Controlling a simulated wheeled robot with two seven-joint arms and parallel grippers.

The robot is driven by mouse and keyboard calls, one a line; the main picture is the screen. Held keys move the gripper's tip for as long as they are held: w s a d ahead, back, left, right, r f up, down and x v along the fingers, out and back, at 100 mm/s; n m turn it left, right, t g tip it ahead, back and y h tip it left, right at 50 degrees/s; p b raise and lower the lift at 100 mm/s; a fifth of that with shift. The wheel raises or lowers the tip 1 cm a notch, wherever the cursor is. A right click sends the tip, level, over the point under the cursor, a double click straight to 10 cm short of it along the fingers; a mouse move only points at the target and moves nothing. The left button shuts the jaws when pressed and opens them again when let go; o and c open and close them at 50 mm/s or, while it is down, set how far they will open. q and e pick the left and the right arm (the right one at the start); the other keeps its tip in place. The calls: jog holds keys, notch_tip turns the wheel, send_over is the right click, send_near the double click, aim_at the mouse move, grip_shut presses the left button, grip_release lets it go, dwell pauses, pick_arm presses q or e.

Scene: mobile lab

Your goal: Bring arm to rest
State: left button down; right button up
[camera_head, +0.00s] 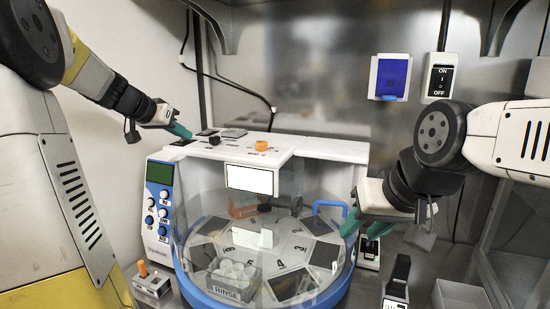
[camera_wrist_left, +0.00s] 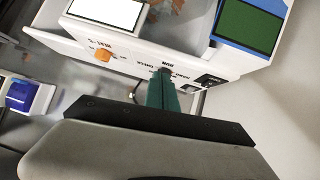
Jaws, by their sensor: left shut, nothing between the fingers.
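My left gripper (camera_head: 181,131) reaches in from the upper left. Its teal fingers are shut and empty, close to the top left of a white lab machine (camera_head: 320,147). In the left wrist view the closed fingers of my left gripper (camera_wrist_left: 163,88) are in front of the machine's top panel (camera_wrist_left: 130,58), near a small dark knob; I cannot tell if they touch. My right gripper (camera_head: 364,225) hangs at the right side of the machine, its two teal fingers apart with nothing seen between them.
The machine has a blue control panel (camera_head: 158,205), an orange knob (camera_head: 261,146) and a clear round carousel holding a RINSE rack (camera_head: 229,284). A blue switch (camera_head: 390,77) and an ON/OFF switch (camera_head: 440,78) are on the back wall. A small box (camera_head: 152,284) stands front left.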

pick_arm(q)
jog(key=s+d+f+n+g+y, duration=0.1)
jog(key=s+d+f+g, duration=0.2)
jog(key=s+d, duration=1.15)
jog(key=s+f+n, duration=0.1)
jog(key=s+f, duration=0.2)
jog(key=s, duration=0.4)
jog(key=s+f+n+y, duration=0.1)
jog(key=s+f, duration=0.2)
jog(key=s, duration=0.5)
jog(key=shift+f+g+y, duration=0.3)
jog(key=shift+a, duration=0.1)
